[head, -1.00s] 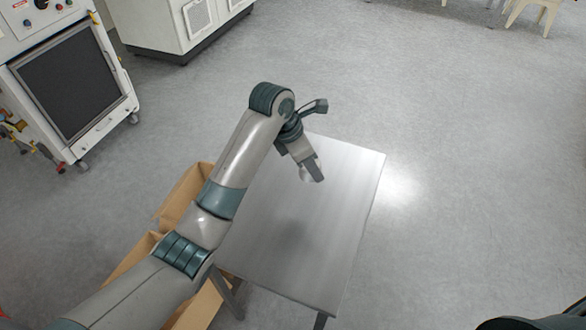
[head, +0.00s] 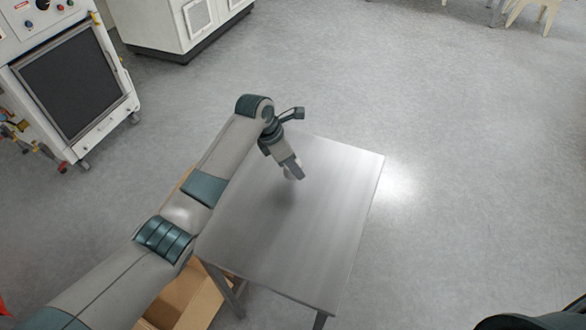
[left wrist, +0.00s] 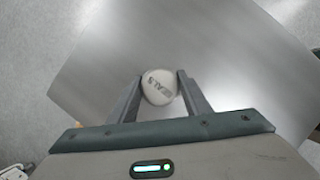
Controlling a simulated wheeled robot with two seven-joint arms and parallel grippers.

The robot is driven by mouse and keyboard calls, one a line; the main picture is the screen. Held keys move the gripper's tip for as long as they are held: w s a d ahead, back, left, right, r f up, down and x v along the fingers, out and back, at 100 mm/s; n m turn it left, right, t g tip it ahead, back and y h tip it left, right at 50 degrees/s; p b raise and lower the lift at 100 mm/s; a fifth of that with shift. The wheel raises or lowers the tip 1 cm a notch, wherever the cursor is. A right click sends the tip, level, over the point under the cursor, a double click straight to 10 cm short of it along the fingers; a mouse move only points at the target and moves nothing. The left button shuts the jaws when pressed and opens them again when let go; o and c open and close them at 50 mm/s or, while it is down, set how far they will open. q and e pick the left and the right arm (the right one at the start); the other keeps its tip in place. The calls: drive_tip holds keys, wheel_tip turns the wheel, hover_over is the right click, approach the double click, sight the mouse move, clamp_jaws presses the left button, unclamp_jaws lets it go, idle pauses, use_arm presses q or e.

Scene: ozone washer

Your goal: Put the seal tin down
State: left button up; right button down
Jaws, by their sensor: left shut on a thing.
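The seal tin is a small, round, pale tin (left wrist: 159,87) with dark lettering on its lid, seen from above in the left wrist view. My left gripper (left wrist: 158,92) is shut on it, one finger on each side. In the head view, the left gripper (head: 294,172) points down over the metal table (head: 320,220), and only a pale bit of the tin shows by the fingertips. I cannot tell whether the tin touches the tabletop. My right gripper is not in view.
The tabletop around the gripper is bare. An open cardboard box (head: 188,296) stands on the floor left of the table, partly behind my left arm. A wheeled machine with a dark panel (head: 72,80) and a white cabinet (head: 178,22) stand farther back.

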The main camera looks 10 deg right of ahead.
use_arm(q)
drive_tip(key=shift+f+p, duration=0.3)
drive_tip(key=shift+f, duration=1.15)
drive_tip(key=o, duration=1.1)
drive_tip(key=shift+f, duration=0.1)
drive_tip(key=b+v, duration=0.1)
drive_tip(key=v, duration=1.1)
drive_tip(key=shift+b, duration=0.3)
